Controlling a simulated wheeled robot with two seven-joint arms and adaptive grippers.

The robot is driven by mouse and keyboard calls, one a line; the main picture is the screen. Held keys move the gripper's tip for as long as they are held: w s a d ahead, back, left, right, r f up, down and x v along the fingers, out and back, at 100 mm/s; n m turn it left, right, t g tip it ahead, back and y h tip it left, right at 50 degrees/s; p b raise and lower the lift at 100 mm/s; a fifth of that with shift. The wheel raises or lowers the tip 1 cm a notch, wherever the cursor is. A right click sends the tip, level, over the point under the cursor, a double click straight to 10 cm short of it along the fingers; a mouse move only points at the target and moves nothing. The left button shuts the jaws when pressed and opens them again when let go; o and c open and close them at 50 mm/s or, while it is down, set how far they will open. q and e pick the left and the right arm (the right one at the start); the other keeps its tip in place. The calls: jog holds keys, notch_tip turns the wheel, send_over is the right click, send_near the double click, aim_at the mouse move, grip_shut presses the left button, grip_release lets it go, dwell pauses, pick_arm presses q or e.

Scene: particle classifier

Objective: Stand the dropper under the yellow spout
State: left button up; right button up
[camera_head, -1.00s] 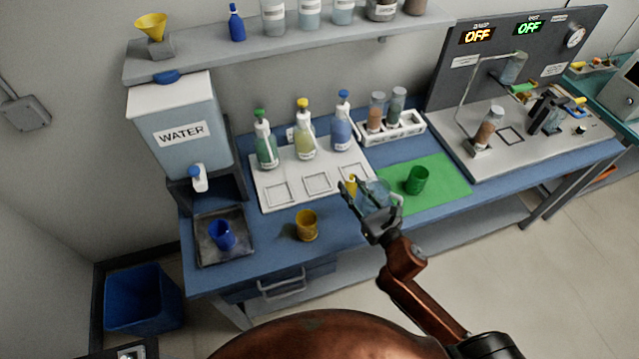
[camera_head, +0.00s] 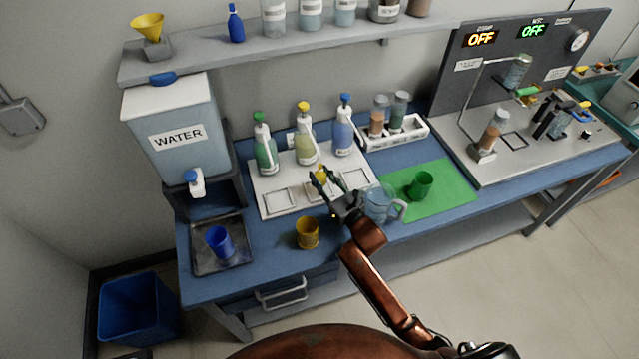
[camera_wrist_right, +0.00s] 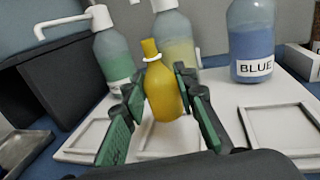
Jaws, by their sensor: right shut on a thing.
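The dropper (camera_wrist_right: 165,95) is a small yellow bottle with a narrow yellow neck. My right gripper (camera_head: 324,184) is shut on it, with a green-padded finger on each side in the wrist view. In the head view the dropper (camera_head: 321,172) shows just past the fingertips, over the white board. The yellow-topped dispenser (camera_head: 305,148) stands behind it, and also shows in the wrist view (camera_wrist_right: 179,45), partly hidden by the dropper. The middle square outline in front of this dispenser is partly hidden by the gripper. Whether the dropper touches the board, I cannot tell. My left gripper is not in view.
Green-topped (camera_head: 264,150) and blue-topped (camera_head: 343,130) dispensers flank the yellow one on the white board (camera_head: 262,207). A yellow cup (camera_head: 307,232) stands in front. A clear jug (camera_head: 380,204) and green cup (camera_head: 421,185) are at the right, by the green mat (camera_head: 452,192).

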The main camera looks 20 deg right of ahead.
jog(key=shift+w+f, duration=0.2)
jog(key=shift+w+a+f+b, duration=0.15)
jog(key=shift+f+b, duration=0.15)
jog(key=shift+f, duration=0.65)
jog(key=shift+w+a+f+b, duration=0.1)
jog(key=shift+f+b, duration=0.15)
jog(key=shift+f, duration=0.7)
jog(key=shift+f, duration=0.15)
jog(key=o, duration=0.9)
jog(key=shift+r, duration=0.25)
jog(key=p+v, duration=0.1)
jog(key=v, duration=1.1)
jog(key=shift+f, duration=0.1)
